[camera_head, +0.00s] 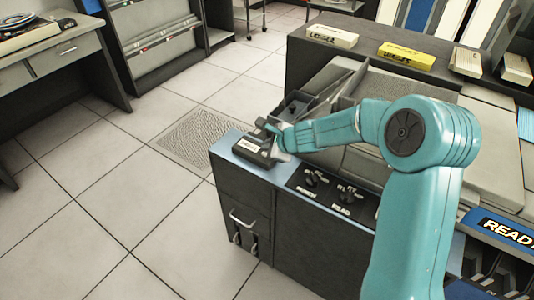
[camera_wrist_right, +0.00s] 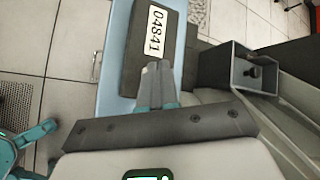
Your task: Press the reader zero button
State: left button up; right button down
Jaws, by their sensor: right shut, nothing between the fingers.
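A dark counter box (camera_head: 257,149) with a white number label sits on the left corner of the blue-topped cabinet. In the right wrist view the counter box (camera_wrist_right: 135,58) shows its label reading 04841. My right gripper (camera_head: 277,143) is at the right side of this box. In the right wrist view the right gripper (camera_wrist_right: 158,68) has its fingers together and empty, with the tips over or against the edge of the box beside the label. I cannot tell whether they touch it. No zero button can be made out.
Black switches marked PUNCH (camera_head: 316,179) and READ (camera_head: 347,193) are on the cabinet top. Card boxes, one yellow (camera_head: 406,55), stand on the rear ledge. A dark open bracket (camera_wrist_right: 241,70) is right of the fingers. The tiled floor at left is clear.

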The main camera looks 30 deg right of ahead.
jog(key=shift+f+b, duration=0.35)
jog(key=shift+b, duration=0.1)
dwell(0.6)
jog(key=shift+r, duration=0.1)
jog(key=shift+r+p, duration=0.75)
jog(key=shift+p, duration=0.1)
notch_tip(320, 180, up, 5)
jog(key=p, duration=0.5)
jog(key=shift+r, duration=0.1)
dwell(0.6)
